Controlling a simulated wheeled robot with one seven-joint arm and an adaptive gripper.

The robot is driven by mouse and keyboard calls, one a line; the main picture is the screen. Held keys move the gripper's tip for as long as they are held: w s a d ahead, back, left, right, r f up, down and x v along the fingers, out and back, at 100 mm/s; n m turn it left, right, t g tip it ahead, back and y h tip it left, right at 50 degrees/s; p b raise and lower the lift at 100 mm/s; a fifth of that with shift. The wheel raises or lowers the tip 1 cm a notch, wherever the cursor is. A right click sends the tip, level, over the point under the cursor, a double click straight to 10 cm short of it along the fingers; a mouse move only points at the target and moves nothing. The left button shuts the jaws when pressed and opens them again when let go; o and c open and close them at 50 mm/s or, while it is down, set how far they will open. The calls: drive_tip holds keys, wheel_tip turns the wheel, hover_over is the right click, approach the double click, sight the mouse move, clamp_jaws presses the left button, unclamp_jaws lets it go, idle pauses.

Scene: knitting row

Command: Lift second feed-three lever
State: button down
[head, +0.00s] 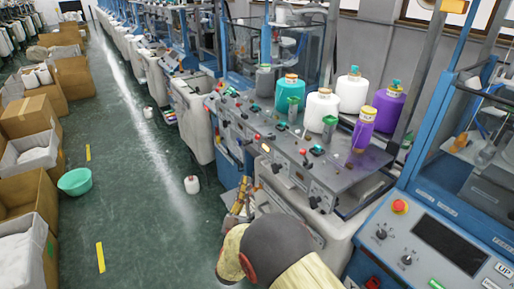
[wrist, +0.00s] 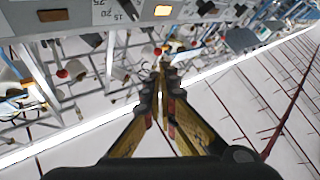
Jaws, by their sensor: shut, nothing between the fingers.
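My gripper (head: 238,196) is shut and empty, its yellow-and-black fingers beside the front of the grey machine in the head view. In the wrist view the fingertips (wrist: 163,72) meet at the middle, below a grey control panel (wrist: 100,14) and apart from it. In the head view the machine's control panel (head: 292,178) carries dark knobs and small switches, and red-topped parts (head: 303,152) stand on the deck above. I cannot tell which part is the second feed-three lever. My arm hides part of the machine's lower front.
Yarn cones, white (head: 320,110) and purple (head: 387,108), stand on the machine deck. A blue machine with a display (head: 450,240) is at the right. Boxes (head: 25,118) and a green basin (head: 75,181) line the left.

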drive_tip(key=b+x, duration=0.1)
drive_tip(key=x, duration=1.3)
drive_tip(key=shift+a, duration=0.1)
drive_tip(key=shift+r+m+g, duration=0.3)
drive_tip(key=shift+m+g, duration=0.1)
